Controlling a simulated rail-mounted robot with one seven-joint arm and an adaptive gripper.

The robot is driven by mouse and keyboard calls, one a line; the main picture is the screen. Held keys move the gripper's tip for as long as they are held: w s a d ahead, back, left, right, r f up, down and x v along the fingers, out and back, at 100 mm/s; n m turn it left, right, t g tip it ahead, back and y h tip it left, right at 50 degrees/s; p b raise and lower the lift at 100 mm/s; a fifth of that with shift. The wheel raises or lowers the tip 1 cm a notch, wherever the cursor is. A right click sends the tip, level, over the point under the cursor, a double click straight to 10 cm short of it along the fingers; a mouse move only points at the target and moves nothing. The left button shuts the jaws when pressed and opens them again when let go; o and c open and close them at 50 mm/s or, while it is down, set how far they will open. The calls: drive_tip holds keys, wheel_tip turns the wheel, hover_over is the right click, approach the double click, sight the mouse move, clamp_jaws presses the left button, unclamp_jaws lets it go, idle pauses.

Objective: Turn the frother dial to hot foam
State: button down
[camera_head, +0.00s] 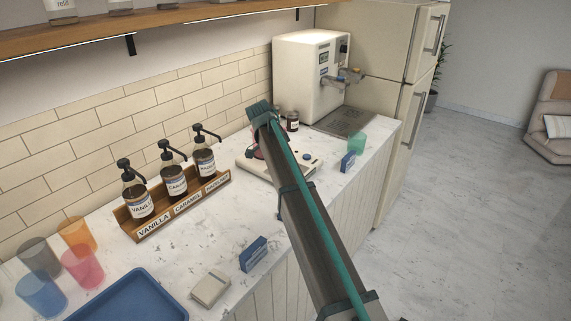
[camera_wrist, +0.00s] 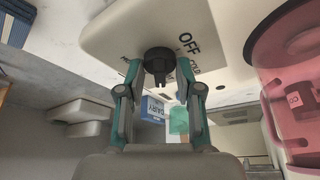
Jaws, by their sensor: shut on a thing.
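The frother is a white base (camera_wrist: 110,28) with a black dial (camera_wrist: 158,62) on its face, seen in the wrist view. "OFF" is printed beside the dial; the other lettering is partly hidden and hard to read. My gripper (camera_wrist: 159,74) has one teal fingertip on each side of the dial and is shut on it. A pink see-through jug (camera_wrist: 295,90) stands at the right of that view. In the head view the frother base (camera_head: 247,165) shows on the counter, partly behind my arm, which hides my gripper.
A coffee machine (camera_head: 305,75) and a dark jar (camera_head: 292,121) stand behind the frother. Syrup bottles in a wooden rack (camera_head: 180,206) are to the left. A green cup (camera_head: 357,142) and a blue sign (camera_head: 348,161) are to the right. A blue tray (camera_head: 130,297) lies near the front.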

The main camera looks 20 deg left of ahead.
idle(0.3)
drive_tip(key=c, duration=0.8)
unclamp_jaws()
drive_tip(key=shift+r, duration=0.15)
drive_tip(key=v, duration=1.2)
